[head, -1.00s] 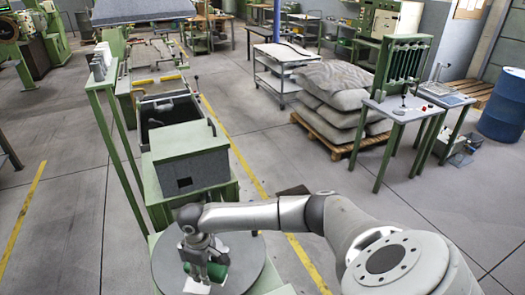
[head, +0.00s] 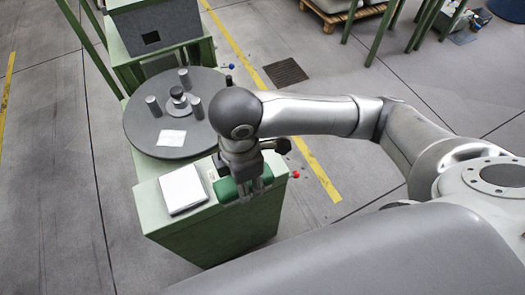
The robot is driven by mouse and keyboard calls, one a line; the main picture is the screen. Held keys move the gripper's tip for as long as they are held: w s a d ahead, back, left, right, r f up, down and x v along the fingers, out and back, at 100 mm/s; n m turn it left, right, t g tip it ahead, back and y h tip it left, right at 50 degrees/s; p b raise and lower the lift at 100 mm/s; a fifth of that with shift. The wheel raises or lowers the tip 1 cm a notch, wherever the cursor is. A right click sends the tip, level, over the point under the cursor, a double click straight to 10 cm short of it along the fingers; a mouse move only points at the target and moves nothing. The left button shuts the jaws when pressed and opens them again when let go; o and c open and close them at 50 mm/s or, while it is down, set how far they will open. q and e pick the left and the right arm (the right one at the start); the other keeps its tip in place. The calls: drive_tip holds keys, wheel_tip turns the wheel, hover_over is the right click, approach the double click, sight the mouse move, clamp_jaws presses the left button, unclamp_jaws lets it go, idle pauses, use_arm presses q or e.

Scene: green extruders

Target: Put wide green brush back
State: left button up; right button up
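The wide green brush (head: 229,191) is at my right gripper (head: 250,192), over the right part of the green cabinet's top (head: 205,211). The gripper points down and its fingers are around the brush. The fingers and wrist hide part of the brush. I cannot tell whether the brush touches the cabinet top or hangs just above it. My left gripper is not in view.
A white pad (head: 182,189) lies on the cabinet just left of the brush. Behind is a round grey turntable (head: 140,125) with upright pegs and a white paper (head: 171,138). A floor grate (head: 285,71) lies to the right.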

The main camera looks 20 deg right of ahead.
drive_tip(key=w+d+f, duration=0.1)
drive_tip(key=w+f, duration=0.2)
drive_tip(key=w, duration=0.1)
drive_tip(key=w+d+f+p, duration=0.1)
drive_tip(key=w+d+f, duration=0.1)
drive_tip(key=w+f, duration=0.1)
drive_tip(key=w+d+f+p, duration=0.1)
drive_tip(key=w+f, duration=0.1)
drive_tip(key=w, duration=0.3)
drive_tip(key=shift+d+f, duration=0.25)
drive_tip(key=shift+f, duration=0.15)
drive_tip(key=shift+w+d+f+p, duration=0.15)
drive_tip(key=shift+w+f+p, duration=0.15)
drive_tip(key=shift+w+f, duration=0.1)
drive_tip(key=shift+f, duration=1.6)
drive_tip(key=shift+f, duration=0.1)
drive_tip(key=o, duration=1)
